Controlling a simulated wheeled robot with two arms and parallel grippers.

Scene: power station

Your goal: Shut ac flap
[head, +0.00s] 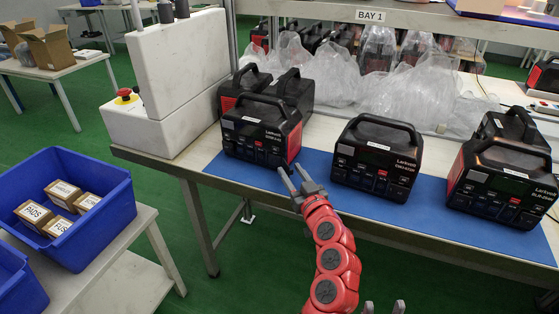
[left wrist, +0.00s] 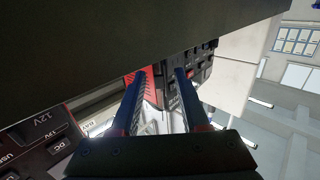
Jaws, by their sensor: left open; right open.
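Several black power stations with handles and red side panels stand on the blue mat (head: 320,168): one at the left front (head: 262,132), one in the middle (head: 377,160), and others at the right (head: 503,180). I cannot make out an AC flap on their fronts. My left gripper (head: 297,180) is open and empty at the mat's front edge, between the left front and middle stations. In the left wrist view its fingers (left wrist: 160,98) are apart, with a station front marked 12V and DC (left wrist: 40,135) at lower left. My right gripper (head: 384,307) shows only open fingertips at the bottom edge.
A white machine housing (head: 180,60) stands left of the mat, with a red emergency button (head: 125,95). Clear plastic bags (head: 400,90) lie behind the stations. A blue bin (head: 100,235) with small boxes is at lower left. A shelf labelled BAY 1 (head: 377,15) runs overhead.

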